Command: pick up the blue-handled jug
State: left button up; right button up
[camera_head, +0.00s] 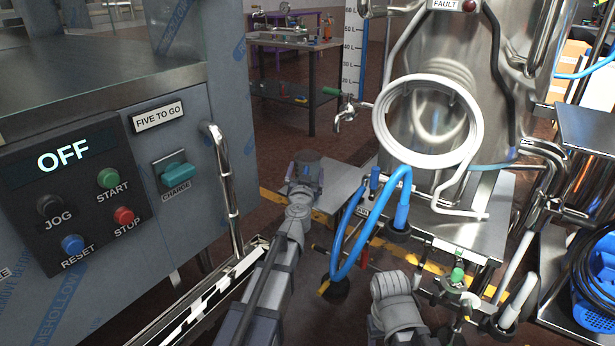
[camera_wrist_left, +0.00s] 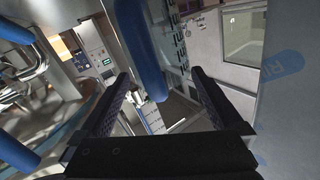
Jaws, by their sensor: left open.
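No jug can be made out for certain in either view. My left gripper (camera_head: 305,168) is at the middle of the head view, beyond the grey control cabinet and left of the blue hose. In the left wrist view the left gripper (camera_wrist_left: 158,76) is open, with its two dark fingers apart. A blue rounded bar (camera_wrist_left: 147,50) shows between and beyond the fingers; I cannot tell what it belongs to or how far off it is. My right arm shows at the bottom of the head view, but its jaws cannot be seen.
The control cabinet (camera_head: 180,230) with buttons fills the left. A steel tank (camera_head: 430,90) with a white coiled hose (camera_head: 385,105) stands at right. A looped blue hose (camera_head: 345,245) hangs before it. A dark workbench (camera_head: 290,70) stands behind, with open floor before it.

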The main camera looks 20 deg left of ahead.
pick_arm(q)
grip_shut()
dwell(0.8)
